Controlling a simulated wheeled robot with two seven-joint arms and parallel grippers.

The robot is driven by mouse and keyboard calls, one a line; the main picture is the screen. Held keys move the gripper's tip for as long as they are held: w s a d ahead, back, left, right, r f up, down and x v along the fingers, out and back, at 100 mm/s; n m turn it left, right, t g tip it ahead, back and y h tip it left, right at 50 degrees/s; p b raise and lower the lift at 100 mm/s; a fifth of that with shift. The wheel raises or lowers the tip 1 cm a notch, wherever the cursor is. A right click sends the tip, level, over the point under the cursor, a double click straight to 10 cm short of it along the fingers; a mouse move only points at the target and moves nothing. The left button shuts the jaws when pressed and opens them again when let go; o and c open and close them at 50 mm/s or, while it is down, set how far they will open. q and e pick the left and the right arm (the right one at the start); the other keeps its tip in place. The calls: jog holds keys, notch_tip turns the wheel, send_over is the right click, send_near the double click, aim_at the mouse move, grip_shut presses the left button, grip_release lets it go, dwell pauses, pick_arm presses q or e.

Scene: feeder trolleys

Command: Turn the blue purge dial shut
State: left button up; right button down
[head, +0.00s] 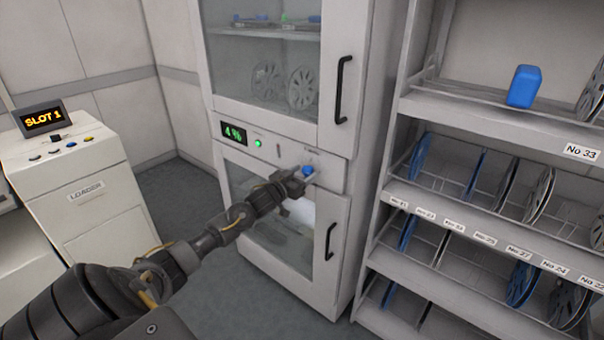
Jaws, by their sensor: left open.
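The blue purge dial (308,170) is a small round knob on the white panel between the upper and lower doors of the dry cabinet (350,60). My left gripper (300,178) is open at the dial, its fingers just left of and below it in the picture. I cannot tell whether the fingers touch the dial. The arm hides part of the lower door. A green display (234,132) on the same panel reads "4%", with a lit green lamp (258,143) to its right. My right gripper is not in view.
Black door handles (341,88) stick out on the cabinet's upper and lower doors. A shelf rack (490,110) with reels and a blue bottle (524,86) stands close on the right. A white loader (85,190) with a "SLOT 1" display stands left. Grey floor (180,190) lies between.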

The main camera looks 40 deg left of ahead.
pick_arm(q)
jog(key=c, duration=0.9)
jog(key=shift+c, duration=0.2)
jog(key=n+p, duration=0.3)
jog(key=shift+a+r, duration=0.1)
jog(key=shift+r, duration=0.15)
jog(key=n+p, duration=0.4)
jog(key=n, duration=0.1)
jog(key=shift+f, duration=0.1)
jog(key=n+p, duration=0.3)
jog(key=n, duration=0.2)
jog(key=shift+a+f+n, duration=0.1)
jog(key=shift+a+n, duration=0.05)
jog(key=shift+n, duration=0.25)
jog(key=shift+f+n+p, duration=0.15)
jog(key=shift+n+p, duration=1.05)
jog(key=shift+n, duration=0.8)
